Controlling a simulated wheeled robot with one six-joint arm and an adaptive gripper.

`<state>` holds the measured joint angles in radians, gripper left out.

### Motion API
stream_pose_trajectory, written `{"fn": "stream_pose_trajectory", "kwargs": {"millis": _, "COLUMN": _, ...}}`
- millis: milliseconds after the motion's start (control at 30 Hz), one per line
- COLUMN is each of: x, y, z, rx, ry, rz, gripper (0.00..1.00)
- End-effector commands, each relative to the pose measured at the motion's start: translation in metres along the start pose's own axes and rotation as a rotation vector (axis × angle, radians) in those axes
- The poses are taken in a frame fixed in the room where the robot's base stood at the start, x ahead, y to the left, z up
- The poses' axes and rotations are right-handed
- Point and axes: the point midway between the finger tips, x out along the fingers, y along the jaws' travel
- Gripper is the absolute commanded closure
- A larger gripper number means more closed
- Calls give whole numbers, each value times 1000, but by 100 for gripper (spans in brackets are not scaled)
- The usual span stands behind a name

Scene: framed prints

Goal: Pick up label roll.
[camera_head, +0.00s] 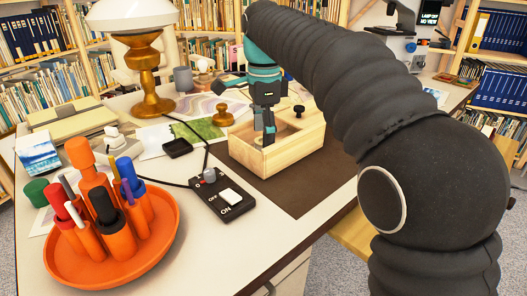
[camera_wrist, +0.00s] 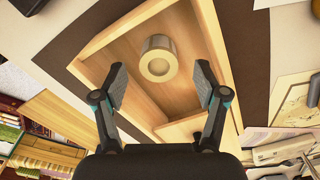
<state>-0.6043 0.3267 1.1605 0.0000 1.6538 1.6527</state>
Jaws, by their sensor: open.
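My gripper (camera_wrist: 161,84) is open, with a finger on each side and nothing between the pads. In the head view my gripper (camera_head: 267,133) points down into the wooden box (camera_head: 278,158). The roll is not clearly visible there, hidden by the box wall and gripper.
The box stands on a brown mat (camera_head: 305,188). To its left are a black switch box (camera_head: 221,200) with a cable, and an orange tray (camera_head: 70,262) of pen cups. A gold-based lamp (camera_head: 147,75) and a brass stamp (camera_head: 222,116) stand behind.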

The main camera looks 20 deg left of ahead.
Motion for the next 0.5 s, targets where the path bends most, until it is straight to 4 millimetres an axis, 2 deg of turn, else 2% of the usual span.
{"fn": "stream_pose_trajectory", "kwargs": {"millis": 33, "x": 10, "y": 2, "z": 2, "rx": -1, "ry": 0, "rz": 3, "gripper": 28}}
{"fn": "stream_pose_trajectory", "kwargs": {"millis": 200, "x": 27, "y": 2, "z": 1, "rx": 0, "ry": 0, "rz": 1, "gripper": 28}}
{"fn": "stream_pose_trajectory", "kwargs": {"millis": 467, "x": 30, "y": 2, "z": 1, "rx": 0, "ry": 0, "rz": 0, "gripper": 28}}
{"fn": "stream_pose_trajectory", "kwargs": {"millis": 500, "x": 30, "y": 2, "z": 1, "rx": 0, "ry": 0, "rz": 0, "gripper": 30}}
